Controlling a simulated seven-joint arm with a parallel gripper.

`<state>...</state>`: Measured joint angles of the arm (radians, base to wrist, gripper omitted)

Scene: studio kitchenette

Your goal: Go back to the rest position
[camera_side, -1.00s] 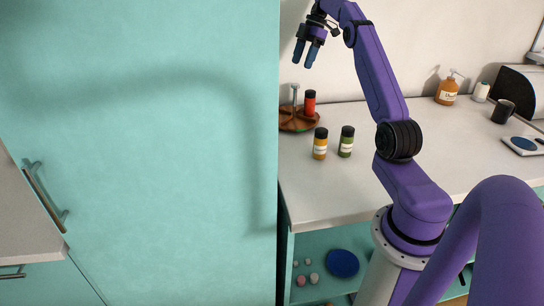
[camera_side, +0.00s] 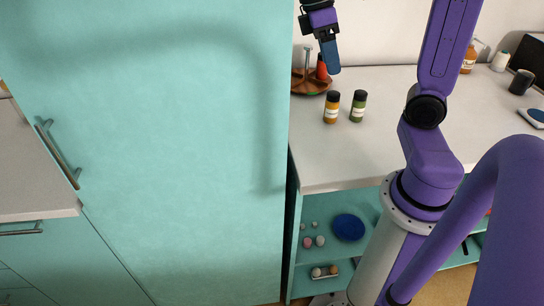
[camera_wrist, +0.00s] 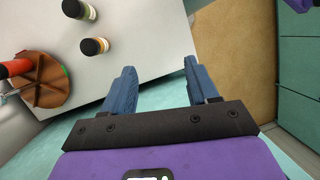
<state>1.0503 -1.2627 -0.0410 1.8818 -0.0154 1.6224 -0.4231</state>
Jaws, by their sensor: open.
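My gripper (camera_side: 333,70) hangs above the counter in the side view, with blue fingers pointing down. No object is held.
A brown carousel (camera_side: 304,84) with a red-bodied jar (camera_side: 321,66) stands on the counter (camera_side: 400,88). A yellow jar (camera_side: 331,108) and a green jar (camera_side: 357,106) stand nearby. A tall turquoise panel (camera_side: 150,150) borders the counter's left.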

